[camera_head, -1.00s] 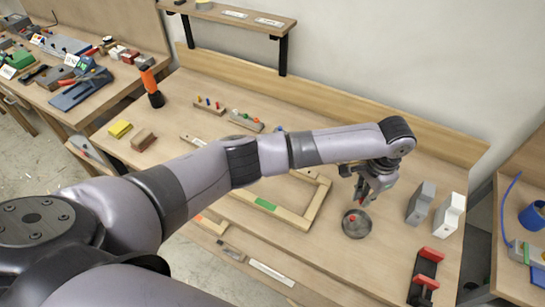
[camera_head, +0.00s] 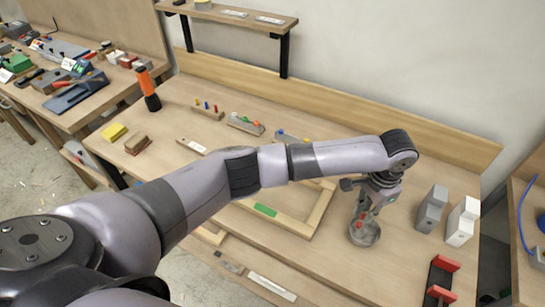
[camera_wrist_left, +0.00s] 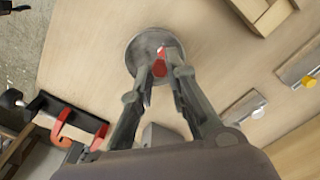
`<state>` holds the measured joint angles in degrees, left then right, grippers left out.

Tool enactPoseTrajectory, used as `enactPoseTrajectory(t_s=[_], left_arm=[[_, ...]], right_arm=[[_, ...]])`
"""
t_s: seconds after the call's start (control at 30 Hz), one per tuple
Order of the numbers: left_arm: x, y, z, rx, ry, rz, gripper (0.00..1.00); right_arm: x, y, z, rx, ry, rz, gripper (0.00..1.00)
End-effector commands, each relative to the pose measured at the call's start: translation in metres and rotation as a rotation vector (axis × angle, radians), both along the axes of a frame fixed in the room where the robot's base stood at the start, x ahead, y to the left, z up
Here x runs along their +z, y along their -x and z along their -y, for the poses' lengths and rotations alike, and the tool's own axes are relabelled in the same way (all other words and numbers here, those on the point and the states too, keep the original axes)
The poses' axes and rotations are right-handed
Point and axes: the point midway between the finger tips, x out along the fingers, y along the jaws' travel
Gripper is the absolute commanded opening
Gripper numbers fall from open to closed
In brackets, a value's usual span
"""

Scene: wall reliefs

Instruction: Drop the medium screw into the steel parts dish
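The steel parts dish (camera_head: 371,238) is a small round grey dish on the workbench. My left gripper (camera_head: 361,218) points down over it. The left wrist view shows the dish (camera_wrist_left: 133,62) beyond the fingertips (camera_wrist_left: 164,72). A red piece, apparently the medium screw (camera_wrist_left: 160,68), sits between the fingertips, which look closed on it. Another red spot (camera_wrist_left: 163,51) shows just past it, over the dish; it seems to be a red part lying inside. The screw's shank is hard to make out. My right gripper is not in view.
Two grey and white blocks (camera_head: 432,208) and a black holder with red ends (camera_head: 440,280) stand right of the dish. A wooden frame (camera_head: 318,210) lies left of it. Small racks with coloured pegs (camera_head: 245,124) are farther back.

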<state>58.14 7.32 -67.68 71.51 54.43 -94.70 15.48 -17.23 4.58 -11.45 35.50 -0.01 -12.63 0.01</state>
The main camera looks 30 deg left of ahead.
Motion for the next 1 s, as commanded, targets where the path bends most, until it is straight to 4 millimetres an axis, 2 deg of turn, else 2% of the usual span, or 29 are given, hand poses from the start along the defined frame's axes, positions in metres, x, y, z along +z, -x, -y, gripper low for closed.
enactPoseTrajectory(t_s=[0.27, 0.63, 0.77, 1.0], left_arm=[[0.000, 0.000, 0.000, 0.000, 0.000, 0.000, 0.35], [0.003, 0.000, 0.000, 0.000, 0.001, 0.000, 0.36], [0.020, -0.001, 0.001, 0.000, 0.003, 0.002, 0.36], [0.072, -0.001, 0.001, 0.000, 0.003, 0.003, 0.36]], right_arm=[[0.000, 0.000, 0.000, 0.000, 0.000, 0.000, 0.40], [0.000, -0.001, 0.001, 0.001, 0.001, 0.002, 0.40], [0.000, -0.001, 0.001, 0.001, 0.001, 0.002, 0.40], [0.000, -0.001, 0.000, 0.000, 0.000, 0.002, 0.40]])
